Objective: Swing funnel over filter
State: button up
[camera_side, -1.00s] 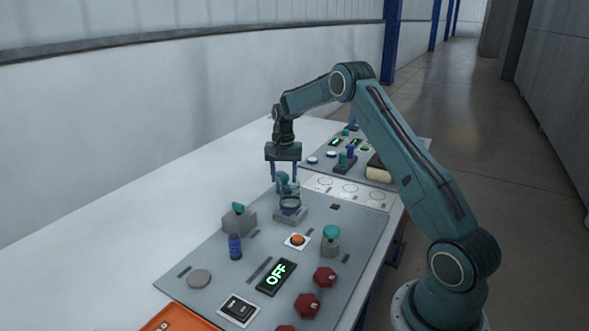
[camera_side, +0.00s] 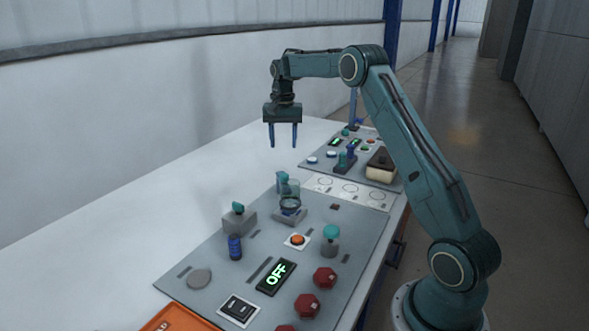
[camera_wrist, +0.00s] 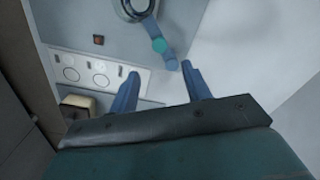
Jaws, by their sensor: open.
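The glass funnel (camera_side: 291,187) sits above a grey base plate with a filter part (camera_side: 290,211) under it, near the back of the front panel. A teal knob on an arm (camera_side: 282,180) stands beside the funnel. In the wrist view the round funnel (camera_wrist: 136,8) is cut by the top edge, and its blue arm with a teal knob (camera_wrist: 159,45) points down toward my gripper. My gripper (camera_side: 283,146) is open and empty, well above and behind the funnel. Its two blue fingers also show in the wrist view (camera_wrist: 160,80). Exact alignment of funnel and filter is hard to tell.
The front panel holds a grey block with a teal lever (camera_side: 239,217), a blue cylinder (camera_side: 235,247), an orange button (camera_side: 297,240), red knobs (camera_side: 325,277) and an OFF display (camera_side: 276,277). A second panel (camera_side: 330,160) lies behind. The white table at left is clear.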

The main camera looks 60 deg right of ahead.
jog(key=shift+r, duration=0.9)
jog(key=s+a+r+n+t, duration=0.1)
jog(key=s+a+r+n, duration=0.2)
jog(key=s+a+r, duration=0.45)
jog(key=s+a+r+n+t, duration=0.25)
jog(key=s+a+r, duration=0.25)
jog(key=a, duration=0.5)
jog(key=s+a+f+n, duration=0.1)
jog(key=s+a+n, duration=0.1)
jog(key=s, duration=0.4)
jog(key=s+a+f+n+t, duration=0.1)
jog(key=s+a+f+n, duration=0.1)
jog(key=s+a, duration=0.3)
jog(key=s+a+f+n+t, duration=0.1)
jog(key=s+a+f+n, duration=0.1)
jog(key=s, duration=0.7)
jog(key=shift+s+a+f+n, duration=0.2)
jog(key=shift+a+n, duration=0.25)
jog(key=shift+a, duration=0.5)
